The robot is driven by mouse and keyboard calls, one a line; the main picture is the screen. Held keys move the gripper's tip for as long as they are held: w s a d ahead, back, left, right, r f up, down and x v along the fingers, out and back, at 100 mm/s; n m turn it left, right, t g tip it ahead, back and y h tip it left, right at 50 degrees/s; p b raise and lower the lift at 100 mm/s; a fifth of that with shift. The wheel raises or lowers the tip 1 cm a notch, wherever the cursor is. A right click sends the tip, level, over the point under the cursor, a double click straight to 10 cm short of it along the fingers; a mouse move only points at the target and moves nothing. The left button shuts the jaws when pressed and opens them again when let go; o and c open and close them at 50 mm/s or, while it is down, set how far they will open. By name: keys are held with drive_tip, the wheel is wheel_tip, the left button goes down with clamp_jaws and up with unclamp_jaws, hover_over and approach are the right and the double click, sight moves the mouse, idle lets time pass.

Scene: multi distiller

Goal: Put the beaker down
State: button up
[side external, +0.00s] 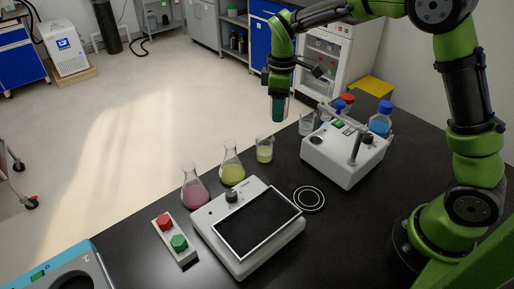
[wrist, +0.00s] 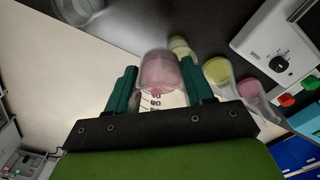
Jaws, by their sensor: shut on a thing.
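My gripper (side external: 277,108) hangs over the far edge of the black bench in the side view. In the wrist view its two teal fingers (wrist: 160,92) are shut on a clear beaker (wrist: 160,72) with pink contents and printed marks. The held beaker is well above the floor and apart from the bench. In the side view the fingers hide most of it. A second beaker (side external: 264,151) with pale yellow liquid stands on the bench below my gripper, and it also shows in the wrist view (wrist: 180,47).
A yellow flask (side external: 232,172) and a pink flask (side external: 194,195) stand along the far edge. A flat-topped device (side external: 240,262), a white instrument (side external: 342,160), a clear beaker (side external: 306,126) and a ringed round pad (side external: 309,199) are on the bench.

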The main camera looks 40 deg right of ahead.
drive_tip(key=s+a+r+n, duration=0.4)
drive_tip(key=s+a+n, duration=0.3)
drive_tip(key=s+a, duration=0.85)
drive_tip(key=s+d+f+n, duration=0.1)
drive_tip(key=s+n, duration=0.2)
drive_tip(key=s, duration=0.6)
drive_tip(key=n, duration=0.2)
hover_over(258, 221)
wheel_tip(258, 221, down, 5)
drive_tip(key=shift+s+d+r, duration=0.1)
drive_tip(key=shift+f, duration=1.8)
drive_tip(key=shift+f, duration=0.15)
